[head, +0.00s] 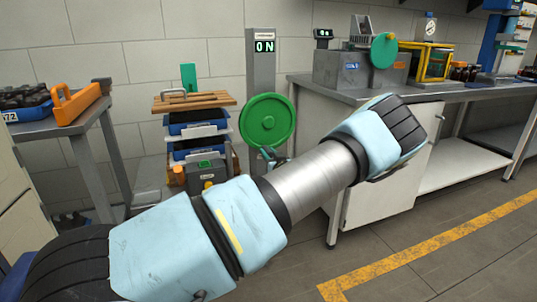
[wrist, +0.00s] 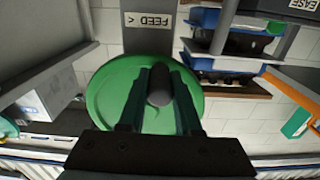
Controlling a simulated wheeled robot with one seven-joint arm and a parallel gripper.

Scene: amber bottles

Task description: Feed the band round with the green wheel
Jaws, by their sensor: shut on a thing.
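The large green wheel (head: 267,118) stands upright on a grey post (head: 261,72) with a lit display reading "ON". In the wrist view, the wheel (wrist: 108,88) fills the middle, with a dark round handle (wrist: 160,86) standing out from its face. My gripper (wrist: 160,76) is shut on this handle, one finger on each side. In the head view, only a little of my gripper (head: 270,158) shows at the lower edge of the wheel; my arm hides the rest. A "FEED" label (wrist: 150,21) is on the post. I cannot make out the band.
A second, smaller green wheel (head: 384,50) is on a grey machine (head: 340,70) on the right bench. Stacked blue crates (head: 197,130) with a wooden board (head: 200,102) stand left of the post. A left table (head: 60,127) holds an orange tool carrier (head: 77,103).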

